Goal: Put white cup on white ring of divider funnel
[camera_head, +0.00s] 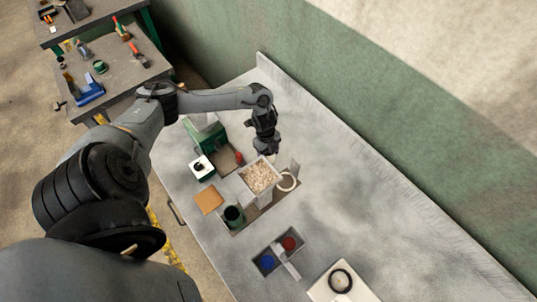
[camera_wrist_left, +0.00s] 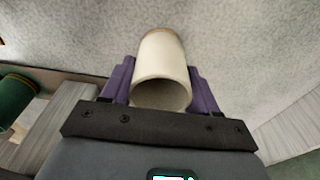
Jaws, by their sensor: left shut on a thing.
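My left gripper (camera_head: 267,150) reaches down from above just behind the grain box. In the left wrist view, the purple fingers of this gripper (camera_wrist_left: 160,85) are shut on both sides of the white cup (camera_wrist_left: 163,68), a cream-white cylinder with its open end toward the camera. In the head view I cannot make out the cup apart from the gripper. The square divider box (camera_head: 243,187) holds pale grain (camera_head: 260,175). My right gripper is not in view.
A dark green cup (camera_head: 233,215) and an orange-brown square (camera_head: 208,200) are near the box. A green machine (camera_head: 206,133) stands behind left. A small tray (camera_head: 281,254) with blue and red items and a white board (camera_head: 343,285) are in front. The right side of the table is clear.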

